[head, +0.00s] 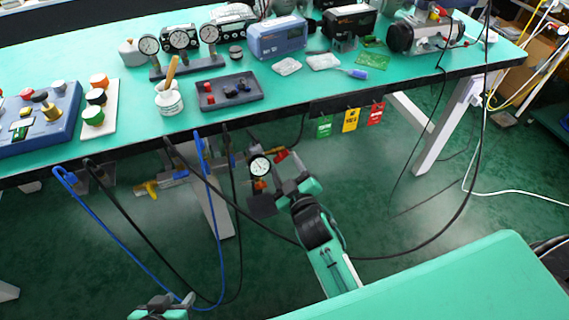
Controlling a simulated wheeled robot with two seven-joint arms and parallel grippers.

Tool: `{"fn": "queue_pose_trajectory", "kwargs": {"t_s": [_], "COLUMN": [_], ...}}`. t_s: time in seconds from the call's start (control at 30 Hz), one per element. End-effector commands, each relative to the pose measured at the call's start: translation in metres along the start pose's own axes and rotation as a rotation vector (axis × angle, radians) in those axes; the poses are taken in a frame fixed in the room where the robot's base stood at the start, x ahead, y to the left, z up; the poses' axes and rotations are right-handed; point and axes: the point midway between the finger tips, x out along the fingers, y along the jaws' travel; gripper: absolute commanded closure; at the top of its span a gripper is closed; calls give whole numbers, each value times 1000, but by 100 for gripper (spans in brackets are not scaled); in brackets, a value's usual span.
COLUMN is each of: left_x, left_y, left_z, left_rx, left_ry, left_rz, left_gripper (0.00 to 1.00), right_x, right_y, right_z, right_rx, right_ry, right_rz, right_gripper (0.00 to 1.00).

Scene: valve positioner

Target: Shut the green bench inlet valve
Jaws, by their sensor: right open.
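The green-topped bench (300,95) runs across the view, with pipe fittings under its front edge. A red-handled valve (282,155) sits beside a round pressure gauge (260,166). A yellow-handled valve (148,188) is further left on the same pipework. I see no plainly green valve handle, and I cannot tell which of these is the inlet valve. My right gripper (272,193) is open just below the gauge and partly hides the fittings there; contact is not clear. My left gripper (163,308) shows only partly at the bottom edge, and its fingers are unclear.
Blue hoses (120,238) and black cables hang in loops from the bench front. Green, yellow and red tags (350,120) hang right of the gauge. A white bench leg (436,140) stands at the right. A green surface (450,285) fills the lower right.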

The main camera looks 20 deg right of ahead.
Motion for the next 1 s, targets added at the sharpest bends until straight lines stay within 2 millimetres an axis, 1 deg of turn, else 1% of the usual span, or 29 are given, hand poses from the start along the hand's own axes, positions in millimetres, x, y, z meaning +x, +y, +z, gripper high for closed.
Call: {"fn": "queue_pose_trajectory", "kwargs": {"t_s": [0.1, 0.2, 0.5, 0.53, 0.6, 0.7, 1.0], "left_x": [2, 3, 2, 2, 2, 2, -1], "left_y": [3, 4, 4, 4, 3, 3, 0], "left_z": [0, 0, -1, -1, -1, -1, 0], "left_rx": [1, 1, 3, 3, 3, 3, 3], "left_ry": [12, 15, 21, 21, 20, 19, -2], "left_rz": [6, 10, 10, 10, 9, 8, 1], "left_gripper": [64, 64, 64, 64, 64, 64, 64], "right_x": [11, 15, 17, 17, 17, 17, 17], "right_y": [0, 0, 0, 0, 0, 0, 0], "right_z": [0, 0, 0, 0, 0, 0, -1], "right_rx": [-1, -1, 0, 0, 0, 0, -33], "right_ry": [1, -1, -1, -1, -1, -1, 0], "right_rz": [0, -1, -1, -1, -1, -1, -1], "right_gripper": [45, 45, 45, 47, 61, 77, 77]}}
